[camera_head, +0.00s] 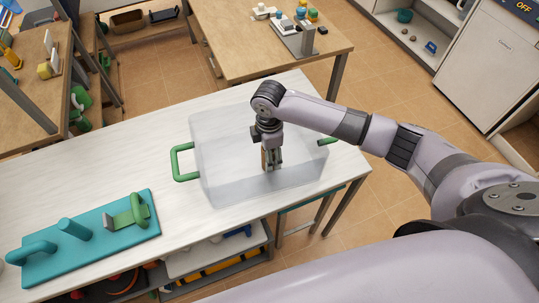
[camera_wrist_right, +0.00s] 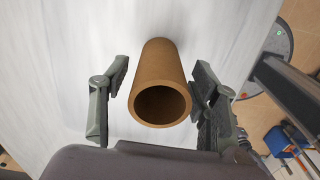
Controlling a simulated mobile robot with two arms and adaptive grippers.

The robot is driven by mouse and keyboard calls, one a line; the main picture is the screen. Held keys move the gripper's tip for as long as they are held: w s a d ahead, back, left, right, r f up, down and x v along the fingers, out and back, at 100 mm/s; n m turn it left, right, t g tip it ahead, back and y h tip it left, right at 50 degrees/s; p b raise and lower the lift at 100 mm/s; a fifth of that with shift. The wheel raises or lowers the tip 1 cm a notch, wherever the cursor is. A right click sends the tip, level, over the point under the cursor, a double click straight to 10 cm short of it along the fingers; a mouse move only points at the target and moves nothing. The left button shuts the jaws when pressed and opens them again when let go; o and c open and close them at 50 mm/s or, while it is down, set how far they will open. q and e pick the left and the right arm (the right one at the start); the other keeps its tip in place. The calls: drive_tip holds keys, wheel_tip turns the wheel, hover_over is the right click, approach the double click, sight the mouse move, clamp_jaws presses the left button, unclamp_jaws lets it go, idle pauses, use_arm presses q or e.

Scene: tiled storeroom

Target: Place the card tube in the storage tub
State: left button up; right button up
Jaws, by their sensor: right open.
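The storage tub (camera_head: 222,165) is clear, with green handles, and stands on the pale table. My right gripper (camera_head: 271,164) points down within the tub's outline in the head view. The brown card tube (camera_head: 264,158) shows as a small strip beside its fingers there. In the right wrist view, the hollow card tube (camera_wrist_right: 162,82) lies between the two fingers of my right gripper (camera_wrist_right: 160,100), its open end facing the camera. The tube's far end is hard to make out. My left gripper is out of view.
A teal board (camera_head: 95,245) with upright pegs and a green piece lies on the table at left. A wooden table (camera_head: 240,45) with small items stands behind.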

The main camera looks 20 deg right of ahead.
wheel_tip(320, 180, up, 11)
drive_tip(key=shift+b, duration=0.3)
drive_tip(key=shift+f, duration=0.15)
